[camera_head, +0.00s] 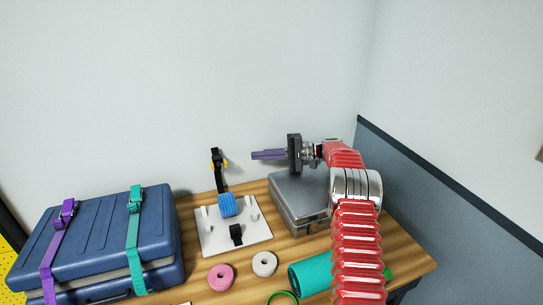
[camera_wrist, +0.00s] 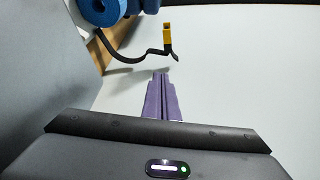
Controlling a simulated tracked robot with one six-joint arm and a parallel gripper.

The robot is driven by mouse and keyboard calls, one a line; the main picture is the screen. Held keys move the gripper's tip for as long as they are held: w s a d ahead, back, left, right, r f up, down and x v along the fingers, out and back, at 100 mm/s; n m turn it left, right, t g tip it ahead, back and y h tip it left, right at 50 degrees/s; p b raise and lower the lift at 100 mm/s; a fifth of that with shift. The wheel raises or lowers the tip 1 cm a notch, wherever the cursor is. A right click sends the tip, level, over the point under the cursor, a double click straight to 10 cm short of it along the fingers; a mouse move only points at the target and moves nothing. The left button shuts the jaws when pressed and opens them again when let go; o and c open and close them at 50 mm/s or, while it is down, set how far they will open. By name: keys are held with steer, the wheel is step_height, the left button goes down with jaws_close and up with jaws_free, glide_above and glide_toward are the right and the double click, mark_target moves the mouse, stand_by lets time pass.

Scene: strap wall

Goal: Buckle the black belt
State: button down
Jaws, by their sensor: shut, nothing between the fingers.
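The black belt (camera_head: 220,179) rises behind a blue ribbed roll (camera_head: 228,205) on a white plate (camera_head: 256,235), with yellow at its upper end. A black buckle-like piece (camera_head: 236,234) sits at the plate's front; whether it is part of the same belt is hidden by the roll. In the wrist view the belt (camera_wrist: 133,60) curves out from the blue roll (camera_wrist: 98,12) to an end with a yellow piece (camera_wrist: 168,37). My gripper (camera_head: 254,155) has purple fingers, shut and empty, to the right of the belt's upper end and apart from it. The fingers also show in the wrist view (camera_wrist: 161,76).
A grey metal case (camera_head: 300,197) stands below my gripper. A blue suitcase (camera_head: 98,238) with purple and teal straps is at left. Pink (camera_head: 221,277) and white (camera_head: 265,263) rolls and a teal roll (camera_head: 310,277) lie in front. The wall is close behind.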

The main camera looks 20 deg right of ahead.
steer(key=r+x, duration=0.1)
steer(key=x, duration=1.1)
steer(key=shift+f, duration=0.5)
steer(key=shift+a, duration=0.1)
